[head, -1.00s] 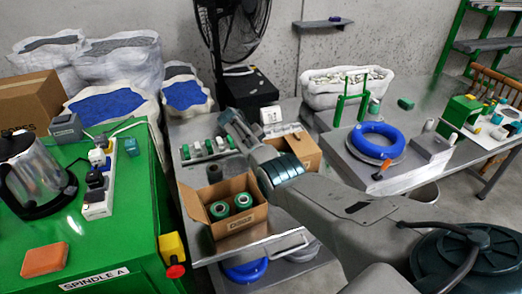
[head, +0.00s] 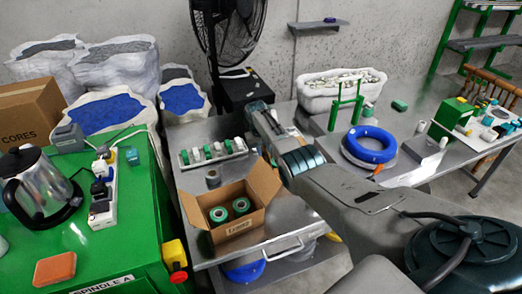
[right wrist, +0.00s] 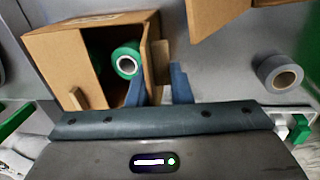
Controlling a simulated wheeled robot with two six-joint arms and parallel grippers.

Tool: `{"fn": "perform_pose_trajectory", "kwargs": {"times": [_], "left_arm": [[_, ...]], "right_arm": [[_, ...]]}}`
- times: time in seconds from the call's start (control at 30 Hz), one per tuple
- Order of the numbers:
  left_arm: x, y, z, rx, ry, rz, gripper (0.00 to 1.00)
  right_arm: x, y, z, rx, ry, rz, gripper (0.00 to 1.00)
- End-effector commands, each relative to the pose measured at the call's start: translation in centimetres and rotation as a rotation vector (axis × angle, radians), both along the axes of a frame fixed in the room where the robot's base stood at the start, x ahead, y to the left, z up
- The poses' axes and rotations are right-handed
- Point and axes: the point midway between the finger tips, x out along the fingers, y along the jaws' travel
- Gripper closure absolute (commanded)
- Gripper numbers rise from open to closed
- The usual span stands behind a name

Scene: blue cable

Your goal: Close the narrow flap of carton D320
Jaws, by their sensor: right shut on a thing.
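An open carton (head: 238,232) with a printed label, too small to read surely, stands on the steel table in the head view. Green spools (head: 218,214) are inside. Its left flap (head: 193,208) leans outward and its right flap (head: 265,181) stands up beside my right arm. My right gripper's fingertips are hidden in the head view. In the right wrist view, the carton (right wrist: 62,62) is at upper left with a green spool (right wrist: 126,62). My right gripper (right wrist: 160,88) is shut on a cardboard flap (right wrist: 159,62) at the carton's edge. My left gripper is not in view.
A rack of green and white spools (head: 212,151) and a grey roll (head: 213,178) stand behind the carton. The roll also shows in the right wrist view (right wrist: 277,72). A green bench (head: 120,245) with a kettle (head: 40,185) is left. A blue coil (head: 371,146) lies right.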

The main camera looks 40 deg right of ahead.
Motion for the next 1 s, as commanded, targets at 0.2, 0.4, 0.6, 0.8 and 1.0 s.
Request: {"fn": "perform_pose_trajectory", "kwargs": {"times": [0.2,0.4,0.6,0.8,1.0], "left_arm": [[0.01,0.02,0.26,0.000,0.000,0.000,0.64],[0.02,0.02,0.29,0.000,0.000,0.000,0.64],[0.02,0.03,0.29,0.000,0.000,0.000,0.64],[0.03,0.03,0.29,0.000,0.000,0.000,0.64],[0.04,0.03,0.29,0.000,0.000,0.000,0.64]], "right_arm": [[-0.21,-0.77,0.23,0.099,-0.028,-0.001,1.00],[-0.27,-0.99,0.24,0.143,-0.041,-0.001,1.00],[-0.28,-1.06,0.26,0.153,-0.043,0.000,1.00],[-0.27,-1.06,0.28,0.152,-0.044,0.000,1.00],[-0.27,-1.06,0.29,0.152,-0.044,0.000,0.62]]}}
